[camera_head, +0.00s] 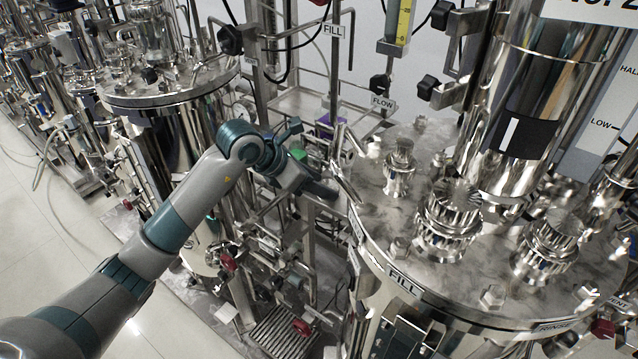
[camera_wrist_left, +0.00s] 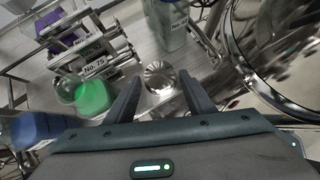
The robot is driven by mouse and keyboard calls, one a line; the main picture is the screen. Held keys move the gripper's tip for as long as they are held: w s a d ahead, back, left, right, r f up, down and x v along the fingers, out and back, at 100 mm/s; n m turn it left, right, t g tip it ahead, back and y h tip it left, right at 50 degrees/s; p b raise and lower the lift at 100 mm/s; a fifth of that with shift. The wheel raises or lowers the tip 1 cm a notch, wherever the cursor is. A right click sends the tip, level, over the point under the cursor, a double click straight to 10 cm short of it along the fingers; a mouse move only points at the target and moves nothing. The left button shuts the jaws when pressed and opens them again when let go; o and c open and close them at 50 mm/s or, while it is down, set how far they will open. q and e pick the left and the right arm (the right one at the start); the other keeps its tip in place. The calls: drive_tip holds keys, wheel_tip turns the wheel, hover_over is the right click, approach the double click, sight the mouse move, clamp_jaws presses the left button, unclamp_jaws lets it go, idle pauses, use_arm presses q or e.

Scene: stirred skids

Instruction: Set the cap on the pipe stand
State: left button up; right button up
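My left gripper (camera_wrist_left: 160,88) is open in the left wrist view, its two dark fingers apart. A round, shiny metal piece (camera_wrist_left: 159,75), which may be the cap, shows between the fingertips; I cannot tell whether they touch it. In the head view my left gripper (camera_head: 325,180) is beside the steel frame, left of the large vessel lid, and its fingers are hard to make out. I cannot clearly pick out the pipe stand. My right gripper is not in view.
In the wrist view a green-topped item (camera_wrist_left: 92,97), a blue item (camera_wrist_left: 38,128) and metal parts with number labels (camera_wrist_left: 92,50) lie left of the gripper. The large vessel lid (camera_head: 450,275) with several fittings stands right of my arm. A vertical tank (camera_head: 175,95) stands left.

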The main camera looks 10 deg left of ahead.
use_arm(q)
drive_tip(key=shift+r, duration=0.1)
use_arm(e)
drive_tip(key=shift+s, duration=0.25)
use_arm(q)
drive_tip(key=shift+a+r, duration=0.1)
drive_tip(key=b+v, duration=0.2)
drive_tip(key=v, duration=0.9)
drive_tip(key=shift+s+a+r, duration=0.2)
drive_tip(key=shift+s+r, duration=0.05)
drive_tip(key=shift+s, duration=0.05)
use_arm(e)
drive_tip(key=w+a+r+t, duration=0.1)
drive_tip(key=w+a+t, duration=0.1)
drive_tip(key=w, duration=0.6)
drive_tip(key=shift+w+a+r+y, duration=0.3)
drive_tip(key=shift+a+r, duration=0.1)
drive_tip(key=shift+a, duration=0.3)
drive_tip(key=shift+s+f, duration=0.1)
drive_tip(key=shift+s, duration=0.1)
